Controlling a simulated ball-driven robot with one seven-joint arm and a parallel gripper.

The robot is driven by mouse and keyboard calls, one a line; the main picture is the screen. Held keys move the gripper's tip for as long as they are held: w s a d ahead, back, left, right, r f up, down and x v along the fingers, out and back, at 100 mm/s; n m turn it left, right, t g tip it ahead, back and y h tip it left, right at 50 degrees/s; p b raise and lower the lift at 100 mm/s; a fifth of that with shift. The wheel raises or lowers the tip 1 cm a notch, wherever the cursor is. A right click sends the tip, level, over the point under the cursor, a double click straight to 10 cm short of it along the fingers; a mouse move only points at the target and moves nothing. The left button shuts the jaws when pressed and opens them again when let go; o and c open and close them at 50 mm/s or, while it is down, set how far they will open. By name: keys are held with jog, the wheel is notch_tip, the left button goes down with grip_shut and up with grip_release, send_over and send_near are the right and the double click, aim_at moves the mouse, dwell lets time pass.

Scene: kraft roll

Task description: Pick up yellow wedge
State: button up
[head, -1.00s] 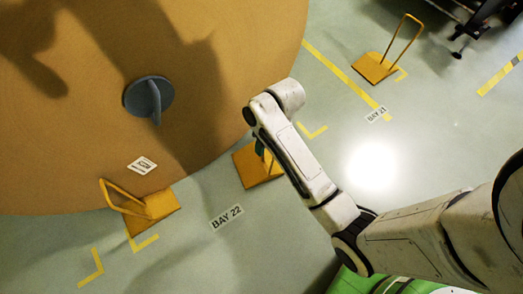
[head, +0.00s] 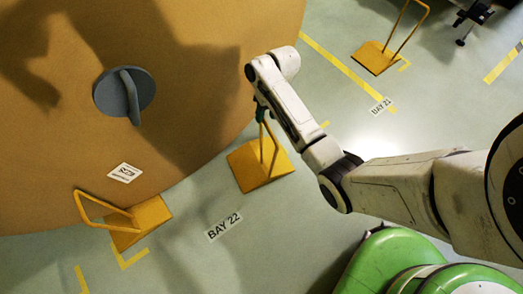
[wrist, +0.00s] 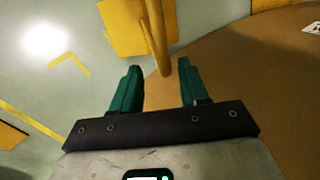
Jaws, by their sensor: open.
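A yellow wedge (head: 249,171) with a looped handle sits on the floor at the roll's lower right edge. My gripper (head: 261,115) is at the top of that handle, partly hidden by my wrist. In the wrist view, my gripper's green fingers (wrist: 160,70) are open, and the wedge's handle (wrist: 154,35) reaches down between their tips. I cannot tell whether a finger touches it. The wedge's plate (wrist: 120,28) lies beyond. A second yellow wedge (head: 143,220) is at the roll's lower left edge, and a third (head: 374,58) stands apart at upper right.
The huge brown kraft roll (head: 205,100) fills the left, with a grey hub plug (head: 124,95) and a white label (head: 124,173). Floor signs read BAY 22 (head: 223,227) and BAY 21 (head: 381,106). Dark equipment (head: 474,17) stands at upper right.

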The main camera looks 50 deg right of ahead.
jog(key=f, duration=0.1)
jog(key=a+f+b, duration=0.1)
jog(key=f, duration=0.1)
jog(key=f+b, duration=0.1)
jog(key=f, duration=0.1)
jog(key=shift+a, duration=0.4)
grip_shut()
jog(key=shift+w+d+r, duration=0.1)
jog(key=shift+r, duration=0.05)
dwell(0.9)
